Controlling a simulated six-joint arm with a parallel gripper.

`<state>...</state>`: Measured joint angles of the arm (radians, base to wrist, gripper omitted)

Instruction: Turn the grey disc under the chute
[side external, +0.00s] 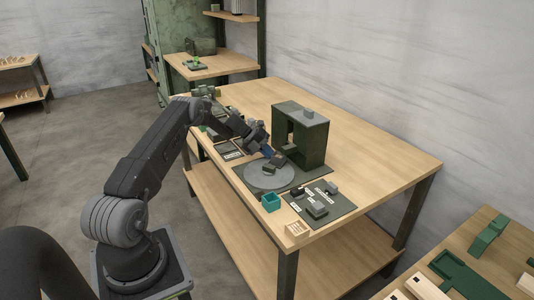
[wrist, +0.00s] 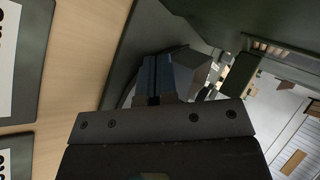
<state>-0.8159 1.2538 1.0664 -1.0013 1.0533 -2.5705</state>
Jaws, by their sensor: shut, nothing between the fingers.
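The grey disc (side external: 262,180) lies flat on a dark mat on the wooden table. The dark green chute (side external: 314,140) stands upright at the disc's far right side. My gripper (side external: 268,154) is low over the far part of the disc, in front of the chute; I cannot tell whether it touches anything. A dark block (side external: 277,163) sits on or just above the disc by the fingertips. In the wrist view my gripper (wrist: 155,98) shows its blue-grey fingers closed together and empty, with a grey block face (wrist: 190,66) close beyond them. The disc is mostly hidden there.
A teal open box (side external: 271,203) and a small wooden crate (side external: 297,230) stand near the table's front edge. A dark tray (side external: 319,205) with several small parts and labels lies right of the disc. The table's right part (side external: 385,165) is clear.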

